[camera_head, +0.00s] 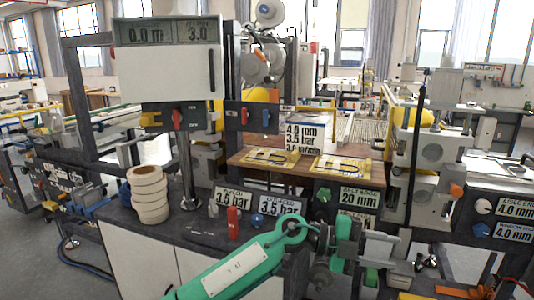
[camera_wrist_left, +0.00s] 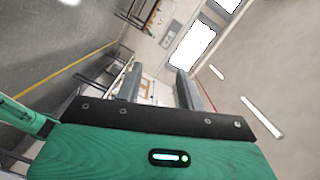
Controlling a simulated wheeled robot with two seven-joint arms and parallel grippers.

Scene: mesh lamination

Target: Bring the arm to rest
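My left arm comes in from the bottom left of the head view, with a green link and a grey wrist. My left gripper (camera_head: 380,246) is at the lower middle right, in front of the machine's control panel. In the left wrist view my left gripper (camera_wrist_left: 158,92) shows two grey fingers standing apart from a green palm with a black bar. It is open, and nothing sits between the fingers.
A stack of cream tape rolls (camera_head: 149,194) stands on the dark counter (camera_head: 165,233) at left. A red switch (camera_head: 233,222) and several knobs sit near my green link. Yellow-framed plates (camera_head: 341,166) lie on the brown bed (camera_head: 309,156) behind. Machine frames stand at both sides.

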